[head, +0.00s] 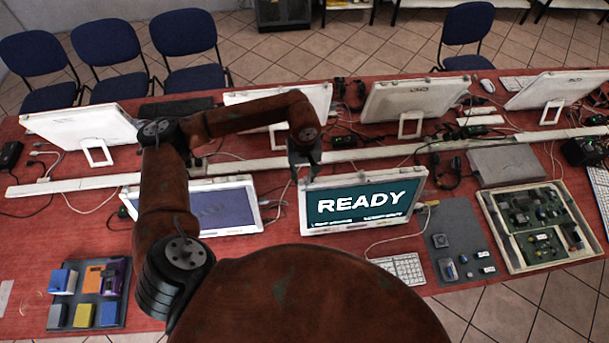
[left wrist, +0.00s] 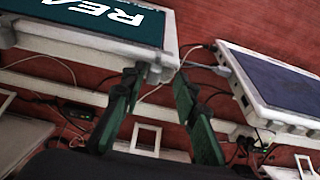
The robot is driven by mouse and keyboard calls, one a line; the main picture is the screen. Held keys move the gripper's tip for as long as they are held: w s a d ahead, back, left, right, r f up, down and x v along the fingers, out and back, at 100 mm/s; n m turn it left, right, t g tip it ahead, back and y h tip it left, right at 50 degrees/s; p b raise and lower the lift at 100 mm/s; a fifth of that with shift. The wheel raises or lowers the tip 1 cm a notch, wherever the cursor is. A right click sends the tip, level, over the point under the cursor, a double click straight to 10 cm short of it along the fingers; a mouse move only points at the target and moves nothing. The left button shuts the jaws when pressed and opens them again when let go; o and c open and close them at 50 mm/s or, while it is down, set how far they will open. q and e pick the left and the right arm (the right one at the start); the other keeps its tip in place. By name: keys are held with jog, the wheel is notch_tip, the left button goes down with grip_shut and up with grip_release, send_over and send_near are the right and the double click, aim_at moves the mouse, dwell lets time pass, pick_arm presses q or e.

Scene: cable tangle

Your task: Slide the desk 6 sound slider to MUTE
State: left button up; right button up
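A monitor with a dark teal screen reading READY (head: 366,202) stands on the red table, and its corner also shows in the left wrist view (left wrist: 95,20). My left gripper (head: 304,176) is at this monitor's upper left corner in the head view. In the left wrist view its two green-faced fingers (left wrist: 156,80) are apart, with the left finger overlapping a small pale block at the monitor's corner (left wrist: 157,72). I cannot tell whether they touch. No desk number, slider or MUTE mark can be read. My right gripper is not in view.
A second monitor with a bluish screen (head: 208,208) stands left of the READY one. White-backed monitors (head: 412,99) line the far side. A keyboard (head: 400,268), a dark mat with small devices (head: 462,250), a tray of circuit boards (head: 490,212) and loose cables lie on the table.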

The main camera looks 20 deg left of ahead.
aim_at(305, 178)
pick_arm(q)
jog(key=shift+w+d, duration=0.1)
notch_tip(305, 178, up, 12)
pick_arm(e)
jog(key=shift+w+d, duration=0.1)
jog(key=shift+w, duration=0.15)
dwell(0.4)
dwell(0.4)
